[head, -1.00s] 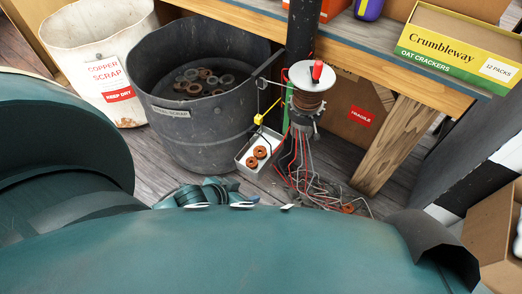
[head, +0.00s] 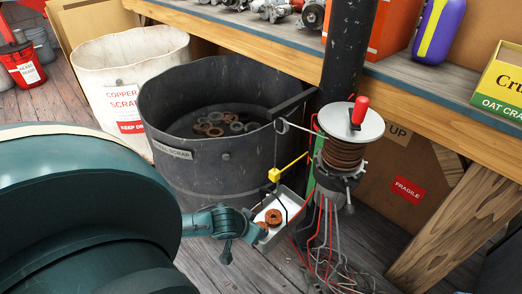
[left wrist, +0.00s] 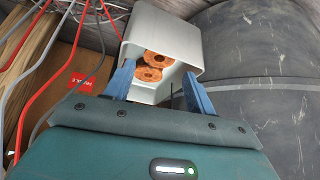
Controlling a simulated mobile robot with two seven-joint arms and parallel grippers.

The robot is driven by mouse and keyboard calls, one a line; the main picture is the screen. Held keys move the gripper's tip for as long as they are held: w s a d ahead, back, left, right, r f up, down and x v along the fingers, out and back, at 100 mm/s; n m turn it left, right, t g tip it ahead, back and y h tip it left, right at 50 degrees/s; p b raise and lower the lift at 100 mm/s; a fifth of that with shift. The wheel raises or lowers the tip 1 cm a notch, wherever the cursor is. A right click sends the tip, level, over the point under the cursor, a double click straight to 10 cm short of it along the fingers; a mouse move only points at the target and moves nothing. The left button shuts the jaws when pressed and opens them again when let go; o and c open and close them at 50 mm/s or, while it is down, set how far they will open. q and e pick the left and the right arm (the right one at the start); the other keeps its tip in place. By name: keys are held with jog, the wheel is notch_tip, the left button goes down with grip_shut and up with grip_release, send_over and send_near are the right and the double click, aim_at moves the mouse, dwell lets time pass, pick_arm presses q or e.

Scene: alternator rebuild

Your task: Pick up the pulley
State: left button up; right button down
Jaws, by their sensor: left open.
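Two rust-orange, ring-shaped parts with central holes, which look like pulleys, lie in a small pale tray (head: 293,212). The upper ring (head: 273,216) shows clearly in the head view; the other is partly hidden by my left gripper (head: 252,227). In the left wrist view the nearer ring (left wrist: 147,74) and farther ring (left wrist: 158,59) overlap inside the tray (left wrist: 165,27). My left gripper (left wrist: 158,82) is open and empty, its blue fingers at the tray's near side with the rings between them in view. Contact cannot be told. My right gripper is out of view.
A dark steel-scrap bin (head: 215,172) with several rings stands behind the tray. A wire-wound spool (head: 344,152) on a post, with loose red and grey wires (head: 325,245), stands close right. A yellow piece (head: 288,167) hangs above the tray. A wooden bench (head: 425,85) runs behind.

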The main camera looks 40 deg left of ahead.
pick_arm(q)
jog(key=shift+w+f, duration=0.2)
jog(key=shift+f, duration=0.15)
jog(key=b+x, duration=0.3)
jog(key=x, duration=0.1)
jog(key=shift+w+f, duration=0.1)
jog(key=shift+f, duration=0.15)
jog(key=shift+w+f, duration=0.2)
jog(key=shift+f, duration=0.05)
jog(key=shift+w+a, duration=0.1)
jog(key=c, duration=0.8)
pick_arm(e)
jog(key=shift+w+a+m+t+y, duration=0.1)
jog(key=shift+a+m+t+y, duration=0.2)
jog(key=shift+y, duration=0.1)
